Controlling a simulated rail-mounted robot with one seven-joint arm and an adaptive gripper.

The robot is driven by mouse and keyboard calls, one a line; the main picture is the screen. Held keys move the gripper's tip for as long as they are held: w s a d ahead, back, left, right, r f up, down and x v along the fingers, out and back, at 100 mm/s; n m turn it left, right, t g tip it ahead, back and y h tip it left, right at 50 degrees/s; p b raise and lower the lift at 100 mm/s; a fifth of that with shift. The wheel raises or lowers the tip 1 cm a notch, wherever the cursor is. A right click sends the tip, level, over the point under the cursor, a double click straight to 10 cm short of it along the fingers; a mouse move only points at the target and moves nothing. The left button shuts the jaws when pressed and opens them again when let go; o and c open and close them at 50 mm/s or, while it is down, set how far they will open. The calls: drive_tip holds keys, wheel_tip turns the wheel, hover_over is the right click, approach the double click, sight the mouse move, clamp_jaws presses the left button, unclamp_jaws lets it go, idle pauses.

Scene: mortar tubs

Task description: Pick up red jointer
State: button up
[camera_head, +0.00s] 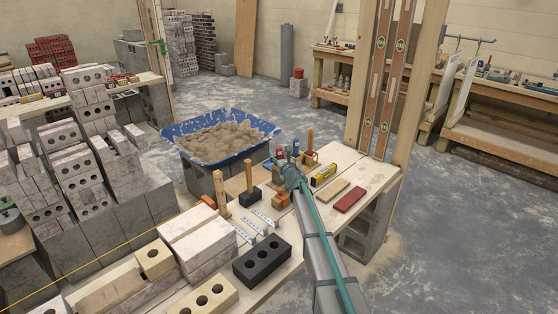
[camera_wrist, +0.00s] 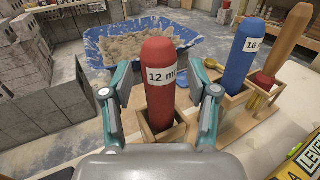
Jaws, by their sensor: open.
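The red jointer (camera_wrist: 161,85) has a thick rounded red handle with a white "12 m…" label, partly cut off by its curve. It stands upright in a square wooden holder (camera_wrist: 174,137). My gripper (camera_wrist: 160,72) is open, with one finger on each side of the red handle; I cannot tell whether either finger touches it. In the head view the red handle (camera_head: 279,152) shows just beyond my gripper (camera_head: 290,168). A blue jointer (camera_wrist: 244,54) labelled "16" stands in the holder to the right.
A wooden-handled tool (camera_wrist: 287,45) stands right of the blue one. A yellow level (camera_head: 323,175) and a red block (camera_head: 350,200) lie to the right. A wooden-handled mallet (camera_head: 249,188) stands left. A blue tub (camera_head: 186,127) of mortar is behind.

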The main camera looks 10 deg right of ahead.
clamp_jaws()
drive_tip(key=shift+r, duration=0.15)
wheel_tip(320, 180, up, 18)
drive_tip(key=p, duration=0.4)
drive_tip(key=shift+p, duration=0.4)
drive_tip(key=c, duration=0.7)
unclamp_jaws()
clamp_jaws()
